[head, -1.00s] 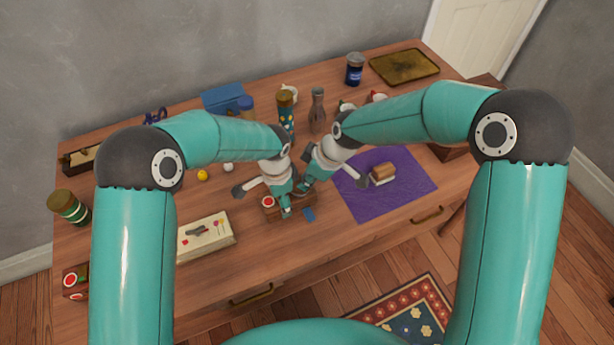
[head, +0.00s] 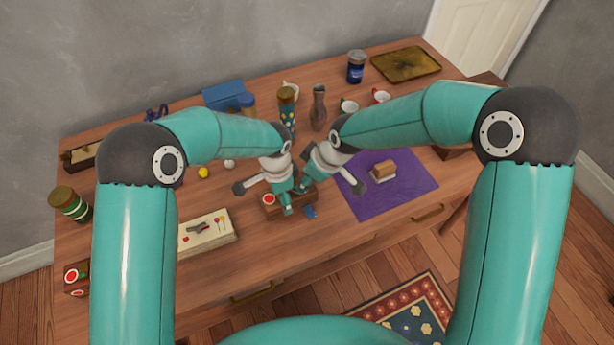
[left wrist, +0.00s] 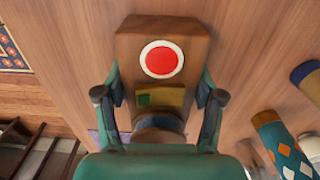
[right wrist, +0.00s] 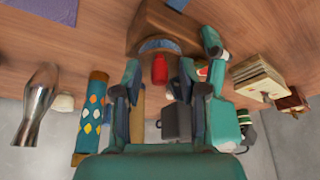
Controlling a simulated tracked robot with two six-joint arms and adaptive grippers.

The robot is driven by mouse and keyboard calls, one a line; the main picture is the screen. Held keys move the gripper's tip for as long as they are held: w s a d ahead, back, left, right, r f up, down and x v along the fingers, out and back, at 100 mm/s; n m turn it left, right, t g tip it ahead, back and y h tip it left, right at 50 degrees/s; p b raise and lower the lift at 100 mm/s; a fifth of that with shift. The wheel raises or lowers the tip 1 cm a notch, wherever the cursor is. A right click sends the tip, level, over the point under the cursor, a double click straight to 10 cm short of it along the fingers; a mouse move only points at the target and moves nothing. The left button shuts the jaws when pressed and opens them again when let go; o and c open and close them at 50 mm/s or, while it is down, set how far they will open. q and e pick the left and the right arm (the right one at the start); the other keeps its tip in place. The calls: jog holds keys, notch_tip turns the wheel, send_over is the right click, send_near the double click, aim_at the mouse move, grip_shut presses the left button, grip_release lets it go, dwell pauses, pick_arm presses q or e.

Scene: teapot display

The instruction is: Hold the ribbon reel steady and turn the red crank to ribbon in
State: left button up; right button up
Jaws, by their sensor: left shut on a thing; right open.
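The ribbon reel (head: 270,207) is a wooden block with a red disc in a white ring, standing near the table's front middle. In the left wrist view the reel (left wrist: 135,45) sits between the two fingers of my left gripper (left wrist: 160,98), which is shut on it. My right gripper (head: 306,184) is just right of and behind the reel. In the right wrist view the red crank (right wrist: 160,69) lies between the open fingers of my right gripper (right wrist: 158,85); I cannot tell whether they touch it. A short blue ribbon piece (head: 310,212) shows at the reel's front right.
A cream box (head: 207,234) lies to the left of the reel. A purple cloth (head: 400,200) with a small brown-topped block (head: 383,170) is to the right. A patterned cylinder (head: 287,112) and a vase (head: 319,108) stand behind the grippers. The table's front edge is close.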

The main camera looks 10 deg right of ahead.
jog(key=v, duration=1.2)
jog(key=shift+f, duration=0.1)
jog(key=w+a+f+n+g, duration=0.1)
jog(key=f+n, duration=0.1)
jog(key=f, duration=0.1)
jog(key=a+f+n, duration=0.1)
jog(key=f+n, duration=0.2)
jog(key=f, duration=0.1)
jog(key=w+a+f+n+g, duration=0.1)
jog(key=f+n, duration=0.1)
jog(key=f, duration=0.2)
jog(key=shift+w+a+g+y, duration=0.3)
jog(key=shift+w+a+y, duration=0.05)
jog(key=shift+a+y, duration=0.05)
dwell(0.4)
